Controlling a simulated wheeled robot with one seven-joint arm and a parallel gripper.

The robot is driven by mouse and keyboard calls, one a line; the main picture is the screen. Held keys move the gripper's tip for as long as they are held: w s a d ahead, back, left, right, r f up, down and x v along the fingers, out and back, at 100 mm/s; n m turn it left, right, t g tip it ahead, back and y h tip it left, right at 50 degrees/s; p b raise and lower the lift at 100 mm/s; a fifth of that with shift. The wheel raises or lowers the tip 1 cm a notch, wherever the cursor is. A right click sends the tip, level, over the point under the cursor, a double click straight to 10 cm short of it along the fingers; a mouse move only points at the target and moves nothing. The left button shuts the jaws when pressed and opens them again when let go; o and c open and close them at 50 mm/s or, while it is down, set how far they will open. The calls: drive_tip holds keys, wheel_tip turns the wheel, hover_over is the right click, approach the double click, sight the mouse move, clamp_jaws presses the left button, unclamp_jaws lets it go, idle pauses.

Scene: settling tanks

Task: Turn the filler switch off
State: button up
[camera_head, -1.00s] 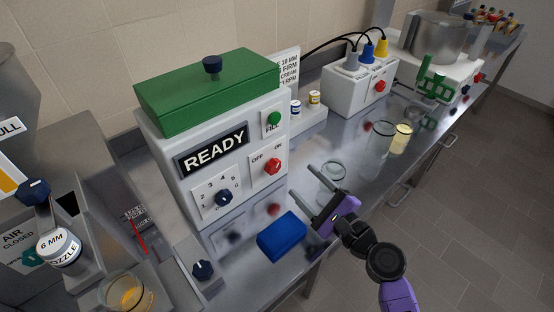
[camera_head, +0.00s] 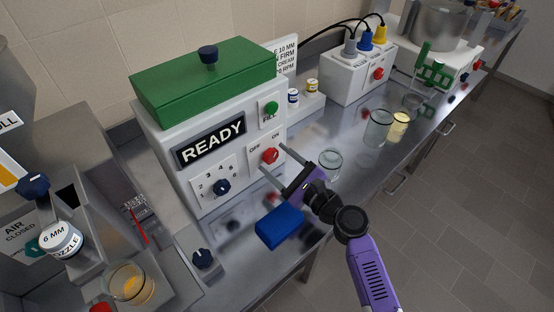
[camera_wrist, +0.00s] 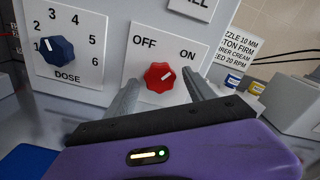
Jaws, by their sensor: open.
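The filler (camera_head: 190,130) is a white box with a green lid and a READY display. Its switch is a red round knob (camera_head: 270,155) on a plate marked OFF and ON. In the wrist view the red knob (camera_wrist: 159,77) has its white mark pointing up and right, toward ON. My gripper (camera_head: 273,157) is open, its two fingers reaching toward the switch plate. In the wrist view the fingers stand left and right of the knob, with the knob between them. I cannot tell whether either finger touches it.
A blue dose knob (camera_head: 222,187) is left of the switch and a green FILL button (camera_head: 271,108) above it. A blue block (camera_head: 280,227) lies below my gripper. Glass jars (camera_head: 378,128) stand on the bench to the right.

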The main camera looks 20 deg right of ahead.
drive_tip(key=shift+w, duration=0.1)
clamp_jaws()
drive_tip(key=shift+n+b, duration=0.3)
drive_tip(key=shift+f+n+b, duration=0.15)
drive_tip(key=shift+n+b, duration=0.6)
drive_tip(key=shift+n, duration=0.15)
drive_tip(key=n+b, duration=0.3)
drive_tip(key=n, duration=0.1)
drive_tip(key=n+b, duration=0.4)
drive_tip(key=shift+n, duration=0.4)
drive_tip(key=shift+n+b, duration=0.95)
drive_tip(key=shift+n, duration=0.45)
